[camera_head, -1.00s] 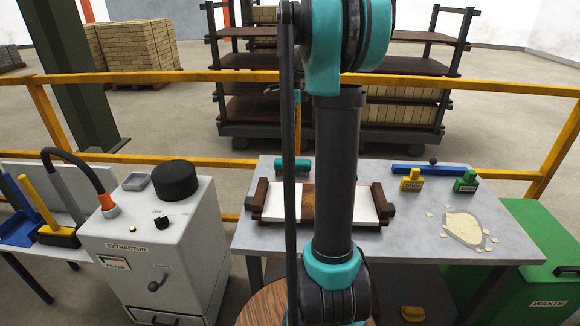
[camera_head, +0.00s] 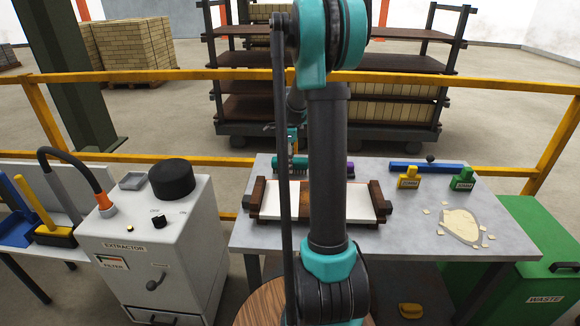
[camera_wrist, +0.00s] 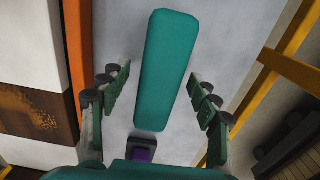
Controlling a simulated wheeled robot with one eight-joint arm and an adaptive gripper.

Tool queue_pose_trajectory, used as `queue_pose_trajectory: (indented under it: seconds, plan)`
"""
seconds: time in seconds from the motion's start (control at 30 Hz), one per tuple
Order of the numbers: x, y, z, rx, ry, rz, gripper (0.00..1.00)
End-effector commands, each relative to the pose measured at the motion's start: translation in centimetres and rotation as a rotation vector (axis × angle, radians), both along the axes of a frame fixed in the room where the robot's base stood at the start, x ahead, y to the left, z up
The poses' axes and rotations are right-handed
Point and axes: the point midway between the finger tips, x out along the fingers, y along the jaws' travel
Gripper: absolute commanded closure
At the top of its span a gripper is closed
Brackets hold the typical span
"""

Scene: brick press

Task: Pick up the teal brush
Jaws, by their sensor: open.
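The teal brush (camera_head: 299,162) lies on the grey table's far edge, behind the brick press, partly hidden by my arm. In the wrist view the brush (camera_wrist: 166,70) is a long teal block running away from the camera. My gripper (camera_wrist: 158,88) is open, with one finger on each side of the brush's near part, and clear gaps show on both sides. In the head view my gripper (camera_head: 293,143) is just above the brush, small and partly hidden by my arm. I cannot tell how far the fingertips are above the table.
The brick press (camera_head: 378,203) stands close in front of the brush. A small purple-topped dark block (camera_wrist: 143,148) lies near the brush's near end. A yellow rail (camera_head: 480,171) runs behind the table.

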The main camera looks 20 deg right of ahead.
Motion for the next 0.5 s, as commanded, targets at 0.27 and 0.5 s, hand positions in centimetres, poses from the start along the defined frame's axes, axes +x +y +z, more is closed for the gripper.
queue_pose_trajectory:
  seconds: [0.27, 0.5]
  plan:
    - [-0.01, 0.00, -0.64, 0.000, 0.000, 0.000, 0.38]
    - [-0.01, 0.00, -0.62, 0.000, 0.000, 0.000, 0.63]
